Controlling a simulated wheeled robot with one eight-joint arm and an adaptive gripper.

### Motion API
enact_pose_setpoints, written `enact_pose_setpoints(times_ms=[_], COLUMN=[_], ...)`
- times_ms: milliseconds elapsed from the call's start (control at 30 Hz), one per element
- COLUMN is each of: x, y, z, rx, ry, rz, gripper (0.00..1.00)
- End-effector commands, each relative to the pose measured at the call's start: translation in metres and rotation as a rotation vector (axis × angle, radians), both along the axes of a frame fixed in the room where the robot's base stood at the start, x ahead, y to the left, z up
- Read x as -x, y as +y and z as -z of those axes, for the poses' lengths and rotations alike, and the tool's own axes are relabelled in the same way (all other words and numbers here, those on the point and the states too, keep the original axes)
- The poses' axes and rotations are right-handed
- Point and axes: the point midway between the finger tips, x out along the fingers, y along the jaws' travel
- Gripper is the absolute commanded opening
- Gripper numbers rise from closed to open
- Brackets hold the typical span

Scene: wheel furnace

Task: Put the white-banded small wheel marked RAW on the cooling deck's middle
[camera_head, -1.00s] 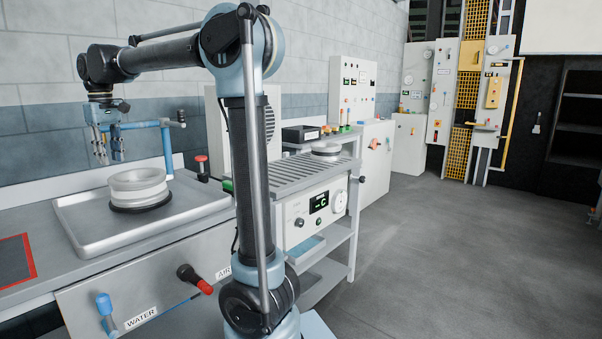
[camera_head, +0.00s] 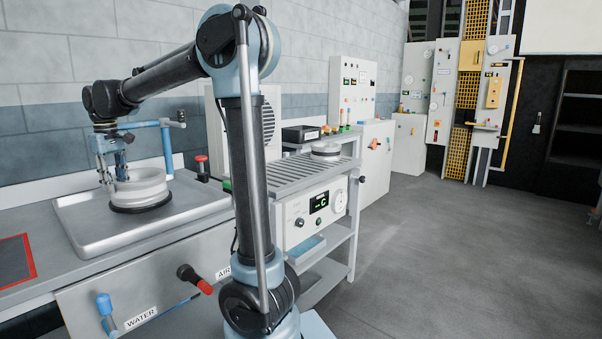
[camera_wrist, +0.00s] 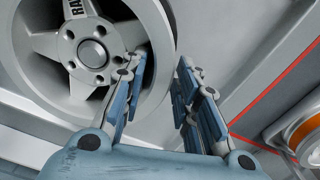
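A pale wheel (camera_head: 140,187) lies flat on a dark round base in the shallow metal tray (camera_head: 72,222). In the wrist view the wheel (camera_wrist: 65,75) shows spokes, a hub and a label beginning "RA"; the rest of the label is cut off. My gripper (camera_head: 112,178) is at the wheel's left rim. In the wrist view my gripper (camera_wrist: 163,62) is open, one finger over the wheel's inside and the other outside, with the rim between them. Contact cannot be told. The slatted deck (camera_head: 290,174), likely the cooling deck, stands to the right.
Another wheel (camera_head: 325,149) sits at the slatted deck's far end. A blue pipe (camera_head: 167,150) rises behind the tray. A red-bordered dark pad (camera_head: 15,262) lies left of the tray. A red button (camera_head: 201,160) stands between tray and deck.

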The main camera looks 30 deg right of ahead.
Motion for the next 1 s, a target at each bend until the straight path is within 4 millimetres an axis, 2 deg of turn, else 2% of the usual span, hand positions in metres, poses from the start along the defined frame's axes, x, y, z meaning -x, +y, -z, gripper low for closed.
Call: enact_pose_setpoints(times_ms=[200, 267, 333, 367, 633, 1000], x=[0.000, 0.000, 0.000, 0.000, 0.000, 0.000], y=[0.000, 0.000, 0.000, 0.000, 0.000, 0.000], z=[0.000, 0.000, 0.000, 0.000, -0.002, -0.015], rx=[0.000, 0.000, 0.000, 0.000, 0.000, 0.000], ry=[0.000, 0.000, 0.000, 0.000, 0.000, 0.000], rz=[0.000, 0.000, 0.000, 0.000, 0.000, 0.000], gripper=[0.28, 0.17, 0.01, 0.00, 0.00, 0.00])
